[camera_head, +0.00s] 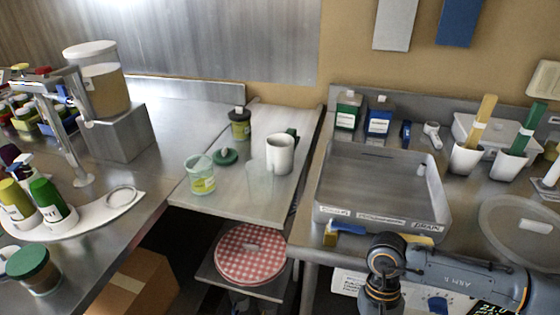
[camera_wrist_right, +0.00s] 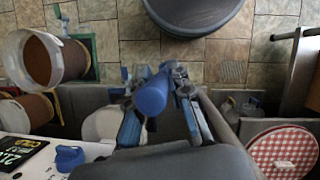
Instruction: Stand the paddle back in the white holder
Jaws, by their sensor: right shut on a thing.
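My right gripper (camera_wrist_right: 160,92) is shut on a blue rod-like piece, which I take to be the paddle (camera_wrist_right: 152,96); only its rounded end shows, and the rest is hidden. In the head view my right arm reaches in at the lower right and its wrist is in front of the counter edge; its jaws are hidden there. Two white holders stand at the back right: one (camera_head: 466,161) has a yellow paddle (camera_head: 486,111) in it, the other (camera_head: 507,168) a green paddle (camera_head: 524,136). A third white piece (camera_head: 551,176) is cut off at the right edge; I cannot tell what it is. My left gripper is not in view.
A grey tray (camera_head: 325,190) sits on the right counter, with a yellow and blue brush (camera_head: 345,228) at its front. A round clear lid (camera_head: 500,215) lies right of it. A red checked lid (camera_head: 250,254) is low, left of the counter. White buckets (camera_wrist_right: 17,62) show in the wrist view.

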